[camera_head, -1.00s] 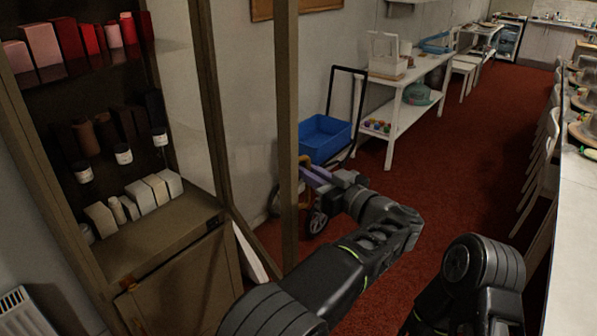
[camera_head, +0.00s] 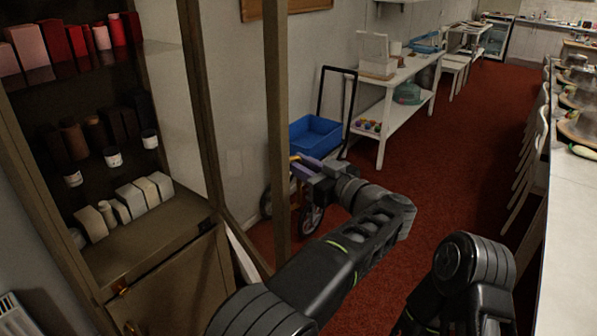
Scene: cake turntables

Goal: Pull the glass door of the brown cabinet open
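The brown cabinet (camera_head: 160,245) stands at the left of the head view. Its glass door (camera_head: 235,110) is swung out, with its brown free-edge post (camera_head: 279,130) standing away from the shelves. My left gripper (camera_head: 300,166) is just right of this post, at its outer side. Its purplish fingers are small and partly hidden, so I cannot tell whether they are open or shut, or touch the door. The door's handle is not clearly visible. My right arm shows at the lower right; its gripper is out of view.
Boxes and jars fill the cabinet shelves. A cart with a blue bin (camera_head: 314,135) stands behind my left gripper. A white shelf table (camera_head: 398,110) lines the wall. Chairs and a long white counter (camera_head: 572,230) are at the right. Red carpet (camera_head: 440,175) between is clear.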

